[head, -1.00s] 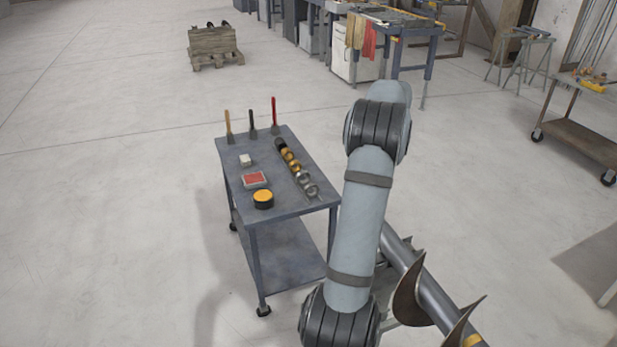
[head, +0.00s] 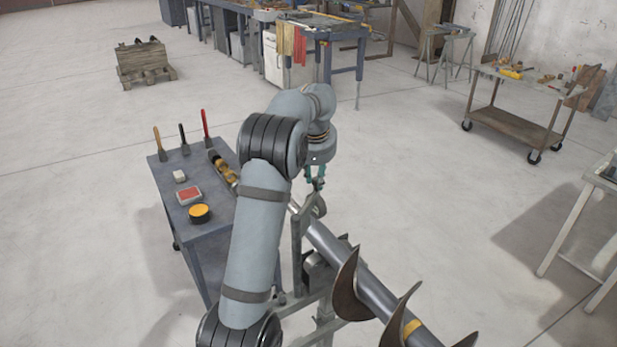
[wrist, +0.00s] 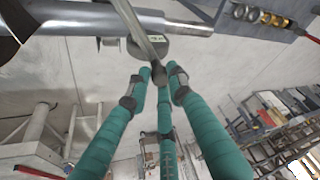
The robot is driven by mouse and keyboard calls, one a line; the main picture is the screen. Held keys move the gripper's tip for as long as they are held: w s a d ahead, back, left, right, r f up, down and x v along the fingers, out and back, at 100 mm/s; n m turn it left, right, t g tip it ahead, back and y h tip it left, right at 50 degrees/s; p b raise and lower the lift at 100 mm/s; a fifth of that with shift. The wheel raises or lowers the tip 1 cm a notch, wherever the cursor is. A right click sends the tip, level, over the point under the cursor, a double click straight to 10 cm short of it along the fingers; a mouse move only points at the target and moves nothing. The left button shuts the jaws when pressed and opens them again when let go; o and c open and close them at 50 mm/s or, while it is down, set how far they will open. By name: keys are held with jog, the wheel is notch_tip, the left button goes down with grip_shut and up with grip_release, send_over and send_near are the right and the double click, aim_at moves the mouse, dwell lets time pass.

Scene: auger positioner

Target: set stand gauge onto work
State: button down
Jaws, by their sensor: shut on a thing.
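The stand gauge, a grey metal bar with a round plate (wrist: 176,46), is held in my gripper (wrist: 158,84), between teal-wrapped fingers. In the head view my gripper (head: 316,178) hangs near the upper end of the work, and a grey disc (head: 319,207) shows just below the fingers. The work is a grey auger shaft (head: 338,252) with curved dark flights, lying tilted on its positioner. In the wrist view the bar and plate overlap the smooth shaft (wrist: 85,20) near its stepped end. I cannot tell whether they touch it.
A tool cart (head: 176,216) with brushes, a yellow-topped tin and several ring-shaped parts stands left of the positioner (head: 298,255). Benches stand behind, and another cart (head: 515,130) at the back right. The floor between is clear.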

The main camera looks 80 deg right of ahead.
jog(key=shift+s+d+r, duration=0.2)
jog(key=shift+s+r, duration=0.1)
jog(key=shift+s, duration=0.1)
jog(key=c, duration=1.7)
grip_release()
jog(key=shift+s+f, duration=0.1)
jog(key=shift+c, duration=0.2)
jog(key=shift+o, duration=0.9)
jog(key=shift+w+a+f, duration=0.1)
jog(key=shift+w+a, duration=0.05)
jog(key=shift+w, duration=0.05)
jog(key=v, duration=1.2)
jog(key=shift+f, duration=0.1)
jog(key=x, duration=1.2)
jog(key=shift+w, duration=0.15)
